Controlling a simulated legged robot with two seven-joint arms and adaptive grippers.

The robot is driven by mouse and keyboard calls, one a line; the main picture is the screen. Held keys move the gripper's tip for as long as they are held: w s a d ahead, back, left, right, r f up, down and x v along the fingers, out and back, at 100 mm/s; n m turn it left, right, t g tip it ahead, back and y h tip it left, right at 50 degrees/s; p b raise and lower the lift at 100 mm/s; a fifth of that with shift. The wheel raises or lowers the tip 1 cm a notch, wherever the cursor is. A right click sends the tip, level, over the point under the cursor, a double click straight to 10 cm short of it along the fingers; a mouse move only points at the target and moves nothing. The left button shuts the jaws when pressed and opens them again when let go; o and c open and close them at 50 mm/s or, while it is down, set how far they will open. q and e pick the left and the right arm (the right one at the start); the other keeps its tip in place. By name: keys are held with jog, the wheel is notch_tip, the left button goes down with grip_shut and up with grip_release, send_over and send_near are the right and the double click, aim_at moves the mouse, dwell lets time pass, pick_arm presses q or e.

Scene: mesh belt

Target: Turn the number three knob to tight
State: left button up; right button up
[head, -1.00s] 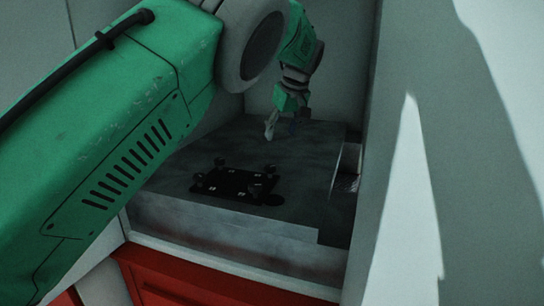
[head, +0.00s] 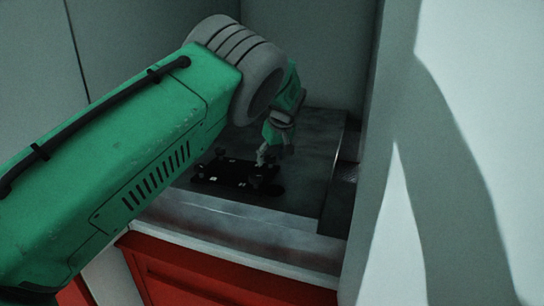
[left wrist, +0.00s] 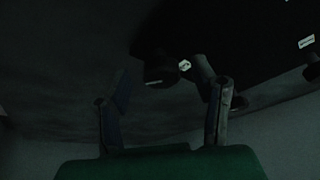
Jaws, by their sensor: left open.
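A black plate (head: 228,174) with several dark knobs and small white labels lies on the grey surface; the label numbers are too small to read. My left gripper (head: 270,157) points down at the plate's right end, close to a knob (head: 256,180). In the left wrist view its two fingers (left wrist: 165,98) are spread apart and empty. I cannot tell which number this knob bears. My right gripper is not in view.
The grey metal surface (head: 310,130) sits in a recess between pale walls. A dark slot with a mesh strip (head: 346,172) runs along its right side. A red panel (head: 220,275) lies below the front edge. My left arm covers the left of the view.

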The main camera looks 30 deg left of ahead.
pick_arm(q)
jog(key=c, duration=1.2)
jog(key=shift+o, duration=0.4)
jog(key=shift+r, duration=0.1)
jog(key=m+t+h, duration=0.1)
jog(key=m, duration=0.2)
jog(key=shift+s+m, duration=0.15)
jog(key=shift+m, duration=0.25)
jog(key=m, duration=0.2)
jog(key=m+t+h, duration=0.1)
jog(key=m, duration=0.1)
jog(key=shift+a+m, duration=0.2)
jog(key=shift+m, duration=0.1)
jog(key=m+h, duration=0.1)
jog(key=m, duration=0.2)
jog(key=shift+a+m+t+h, duration=0.1)
jog(key=shift+m+t+h, duration=0.2)
jog(key=shift+h, duration=0.1)
jog(key=shift+m+h, duration=0.7)
jog(key=shift+m, duration=1.2)
